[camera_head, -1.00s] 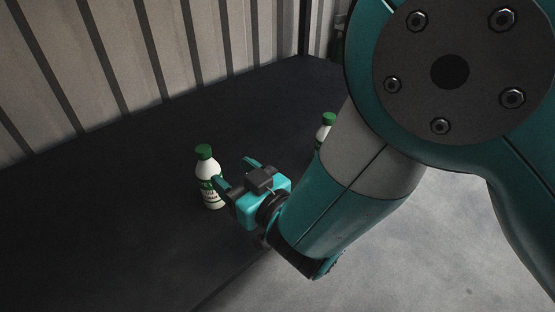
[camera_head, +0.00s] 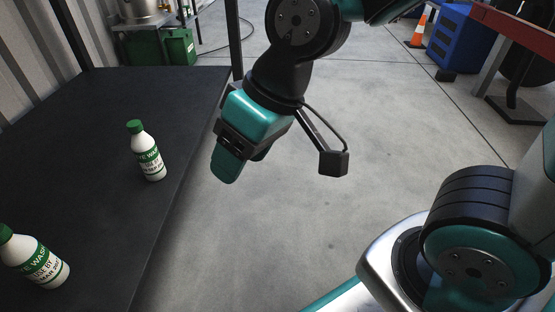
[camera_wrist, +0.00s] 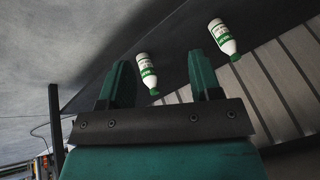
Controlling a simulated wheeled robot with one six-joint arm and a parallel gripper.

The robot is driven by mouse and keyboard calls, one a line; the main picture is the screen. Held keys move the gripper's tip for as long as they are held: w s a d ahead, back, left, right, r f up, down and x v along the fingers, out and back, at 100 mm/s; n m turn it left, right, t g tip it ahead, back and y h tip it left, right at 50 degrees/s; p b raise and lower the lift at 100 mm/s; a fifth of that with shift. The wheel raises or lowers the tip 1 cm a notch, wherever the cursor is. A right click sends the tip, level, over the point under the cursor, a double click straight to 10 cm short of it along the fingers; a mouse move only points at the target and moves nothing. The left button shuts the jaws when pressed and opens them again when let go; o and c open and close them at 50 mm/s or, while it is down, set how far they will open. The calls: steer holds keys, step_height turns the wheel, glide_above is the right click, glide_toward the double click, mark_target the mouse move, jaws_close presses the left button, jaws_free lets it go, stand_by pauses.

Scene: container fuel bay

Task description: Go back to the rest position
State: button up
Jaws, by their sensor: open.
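My gripper (camera_head: 240,168) hangs over the open floor just right of the black table's edge in the head view, empty. In the wrist view its two teal fingers (camera_wrist: 160,82) stand apart with nothing held between them. One white bottle with a green cap (camera_head: 148,154) stands upright on the table, left of my gripper and apart from it. A second, matching bottle (camera_head: 36,262) stands nearer, at the lower left, partly cut by the frame. The wrist view shows both bottles, one near the fingers (camera_wrist: 147,72) and one further right (camera_wrist: 222,38).
The black table (camera_head: 75,155) fills the left side. Beyond it are a green box (camera_head: 178,47) and a metal pot (camera_head: 140,8). An orange cone (camera_head: 418,30), a blue bin (camera_head: 460,38) and a red-topped bench (camera_head: 515,28) stand at upper right. The concrete floor (camera_head: 350,110) between is clear.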

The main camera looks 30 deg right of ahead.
steer(key=s+d+r+n+g, duration=0.1)
steer(key=s+d+g, duration=0.1)
steer(key=s, duration=0.4)
steer(key=shift+d+r+h, duration=0.2)
steer(key=shift+d+h, duration=0.1)
steer(key=shift+d, duration=0.25)
step_height(320, 180, up, 63)
steer(key=p, duration=6.3)
